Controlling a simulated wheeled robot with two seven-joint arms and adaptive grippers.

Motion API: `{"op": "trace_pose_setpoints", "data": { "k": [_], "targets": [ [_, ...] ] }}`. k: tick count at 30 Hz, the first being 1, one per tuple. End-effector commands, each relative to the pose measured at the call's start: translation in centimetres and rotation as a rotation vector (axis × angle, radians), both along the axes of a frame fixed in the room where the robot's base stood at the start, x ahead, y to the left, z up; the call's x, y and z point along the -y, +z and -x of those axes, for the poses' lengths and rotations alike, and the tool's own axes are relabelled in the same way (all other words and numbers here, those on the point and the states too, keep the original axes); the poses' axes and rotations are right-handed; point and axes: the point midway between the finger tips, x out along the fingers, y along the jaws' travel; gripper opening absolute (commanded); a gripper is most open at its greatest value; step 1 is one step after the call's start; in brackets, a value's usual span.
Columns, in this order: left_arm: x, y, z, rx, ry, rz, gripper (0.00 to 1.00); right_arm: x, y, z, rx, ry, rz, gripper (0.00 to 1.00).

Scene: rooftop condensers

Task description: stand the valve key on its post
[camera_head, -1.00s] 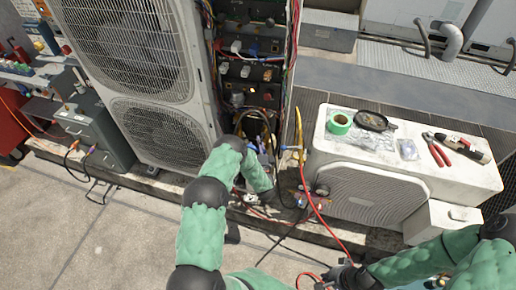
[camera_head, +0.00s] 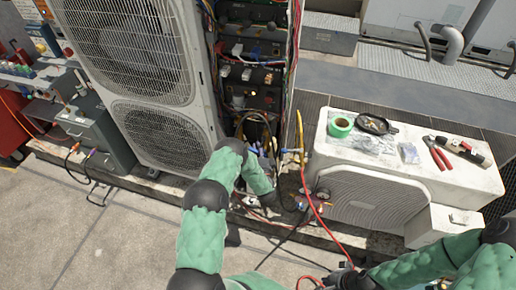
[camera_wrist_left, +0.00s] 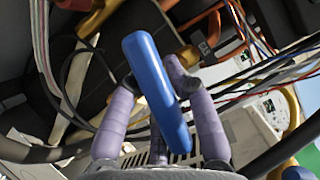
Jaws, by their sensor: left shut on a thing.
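A blue bar-shaped handle, which looks like the valve key (camera_wrist_left: 155,90), slants between the purple fingers of my left gripper (camera_wrist_left: 158,100) in the left wrist view. In the head view my left gripper (camera_head: 268,200) is low in front of the open unit, mostly covered by my own arm. I cannot make out the post. My right gripper (camera_head: 343,281) is at the bottom edge, dark and partly cut off, and its finger state is unclear.
Pipes and cables crowd the space around the left gripper. A red hose (camera_head: 312,205) runs down beside it. A tall condenser (camera_head: 165,135) stands left.

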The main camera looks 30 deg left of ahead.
Motion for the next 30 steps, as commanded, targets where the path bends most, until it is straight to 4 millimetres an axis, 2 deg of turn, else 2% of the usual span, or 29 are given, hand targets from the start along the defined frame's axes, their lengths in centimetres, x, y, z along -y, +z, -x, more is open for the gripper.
{"op": "trace_pose_setpoints", "data": {
  "k": [11, 30],
  "targets": [
    [0.4, -0.1, 0.2, -0.003, -0.008, 0.000, 0.00, 0.0, 0.1, 0.0, 0.000, 0.000, 0.000, 0.00],
    [0.8, -0.4, 2.1, -0.011, -0.004, 0.002, 0.00, 0.0, 0.8, 0.0, 0.000, 0.000, 0.000, 0.00]
  ]
}}
